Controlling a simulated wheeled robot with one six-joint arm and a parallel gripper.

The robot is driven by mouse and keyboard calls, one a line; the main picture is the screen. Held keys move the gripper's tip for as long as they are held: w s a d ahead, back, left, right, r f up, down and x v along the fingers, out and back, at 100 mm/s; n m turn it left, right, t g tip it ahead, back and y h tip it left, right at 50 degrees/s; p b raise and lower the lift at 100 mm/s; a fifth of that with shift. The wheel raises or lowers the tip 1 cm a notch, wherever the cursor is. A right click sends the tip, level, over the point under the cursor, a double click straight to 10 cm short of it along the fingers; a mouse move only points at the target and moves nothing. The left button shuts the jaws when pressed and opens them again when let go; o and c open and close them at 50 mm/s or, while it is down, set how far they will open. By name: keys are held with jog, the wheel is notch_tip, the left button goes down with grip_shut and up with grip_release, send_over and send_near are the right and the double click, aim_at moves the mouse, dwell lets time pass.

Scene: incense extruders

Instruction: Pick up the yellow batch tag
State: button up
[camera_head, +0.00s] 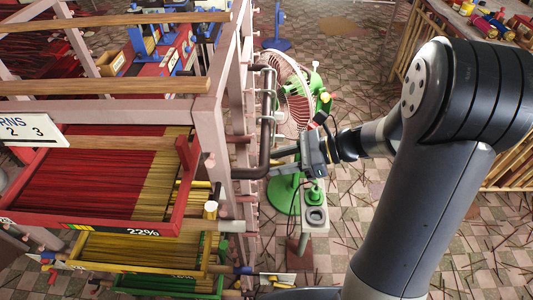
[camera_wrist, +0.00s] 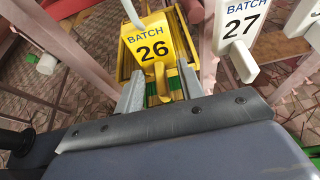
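The yellow batch tag (camera_wrist: 150,42), printed "BATCH 26", hangs ahead of my gripper in the wrist view, with a grey hook at its top. A narrow yellow tab sticks out from its lower edge. My gripper (camera_wrist: 161,74) is open, with one finger on each side of that tab. A gap shows between the tab and each finger; I cannot tell any contact. In the head view my gripper (camera_head: 275,170) is beside the pink rack's right post; the yellow tag cannot be made out there.
A white tag (camera_wrist: 240,22) marked "BATCH 27" hangs close on the right in the wrist view. The pink rack (camera_head: 213,130) holds a red tray (camera_head: 170,226) of incense sticks. A fan (camera_head: 292,90) stands behind my gripper. Loose sticks litter the tiled floor.

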grip_shut()
dwell(0.3)
dwell(0.3)
jog(key=shift+r, duration=0.45)
jog(key=r, duration=0.2)
jog(key=shift+d+r, duration=0.35)
jog(key=shift+r, duration=0.05)
jog(key=d+f+p+v, duration=0.1)
jog(key=f+v, duration=0.3)
jog(key=v, duration=1.3)
jog(key=shift+d+p, duration=0.3)
jog(key=shift+p, duration=0.5)
